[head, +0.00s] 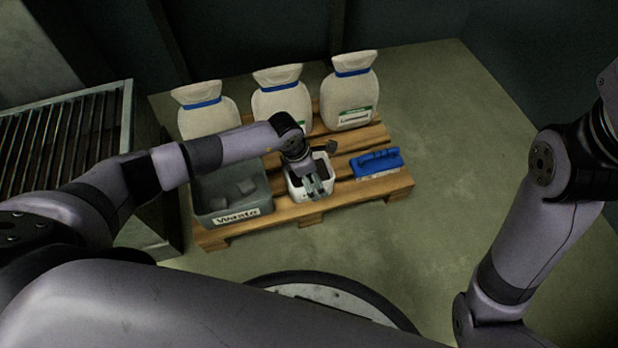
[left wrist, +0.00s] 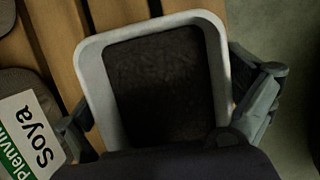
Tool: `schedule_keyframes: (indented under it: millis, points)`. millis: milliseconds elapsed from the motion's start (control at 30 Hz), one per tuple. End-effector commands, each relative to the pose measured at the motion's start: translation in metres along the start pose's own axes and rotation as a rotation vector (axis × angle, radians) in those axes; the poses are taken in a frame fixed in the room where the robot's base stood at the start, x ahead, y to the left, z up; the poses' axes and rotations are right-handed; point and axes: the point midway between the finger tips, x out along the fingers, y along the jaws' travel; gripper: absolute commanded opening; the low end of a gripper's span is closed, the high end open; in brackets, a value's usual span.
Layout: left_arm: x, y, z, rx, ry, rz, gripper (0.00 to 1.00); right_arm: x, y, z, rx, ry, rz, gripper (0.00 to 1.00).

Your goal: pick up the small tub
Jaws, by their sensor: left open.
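In the left wrist view the tub's pale rim (left wrist: 152,24) fills the middle. The open fingers of the left gripper (left wrist: 170,103) are apart, one on each side of the tub. I cannot tell whether they touch it. My right arm shows at the right of the head view, but its gripper is out of view.
A slatted metal unit (head: 125,140) stands left. The floor right of the pallet is clear.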

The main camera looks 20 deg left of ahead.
Motion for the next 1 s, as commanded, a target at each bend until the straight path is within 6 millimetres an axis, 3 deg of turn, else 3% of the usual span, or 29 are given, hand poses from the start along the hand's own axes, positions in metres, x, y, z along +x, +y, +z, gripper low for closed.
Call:
schedule_keyframes:
  millis: [433, 1000]
  points:
    - [0.0025, 0.0000, -0.0005, 0.000, 0.000, 0.000, 0.99, 0.0029, -0.0007, -0.0022, -0.001, 0.011, -0.005, 0.40]
    - [0.0030, 0.0002, -0.0015, 0.000, 0.001, 0.001, 0.61, 0.0016, -0.0004, -0.0013, -0.001, 0.006, -0.003, 0.40]
